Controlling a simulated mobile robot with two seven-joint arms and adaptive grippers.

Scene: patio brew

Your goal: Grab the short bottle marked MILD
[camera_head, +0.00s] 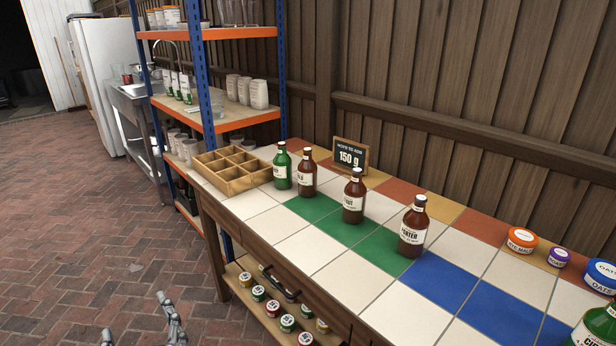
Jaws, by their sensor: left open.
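The short brown bottle (307,174) stands upright on the tiled counter; its cream label faces me partly, and the end looks like "LD", fitting MILD. It stands just right of a green bottle (282,168) and looks close to it. My left gripper (135,320) shows only by its grey fingertips at the bottom edge, over the brick floor. It is open and empty, well to the left of the counter and far from the bottle. My right gripper is not in view.
Brown bottles, one seemingly STOUT (353,198) and a PORTER (413,229), stand along the counter (320,250). A wooden divided tray (232,184) and a "150 g" sign (350,156) are near. Jars and a green bottle (597,328) are right. A shelf rack (225,126) stands behind.

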